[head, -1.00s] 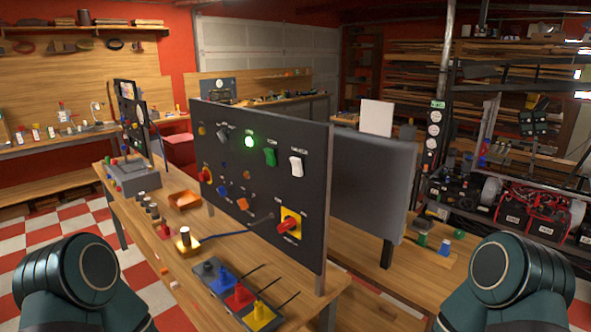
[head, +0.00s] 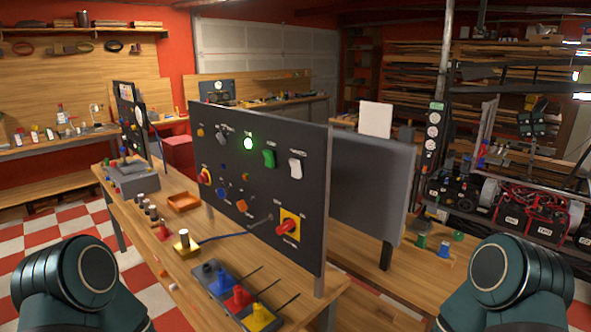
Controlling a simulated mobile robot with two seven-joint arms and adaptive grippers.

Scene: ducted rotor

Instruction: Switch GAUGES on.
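A black control panel (head: 310,215) stands upright on the wooden table at the centre. Lower down are a red rotary handle on a yellow plate (head: 288,228), another red-and-yellow knob (head: 204,176), a blue knob (head: 222,193) and an orange knob (head: 242,207). The labels are too small to read, so I cannot tell which control is GAUGES. Neither gripper is in view; only parts of my arms show at the lower corners.
A grey panel (head: 370,185) stands behind at right. A strip of round gauges (head: 433,133) stands by the shelves.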

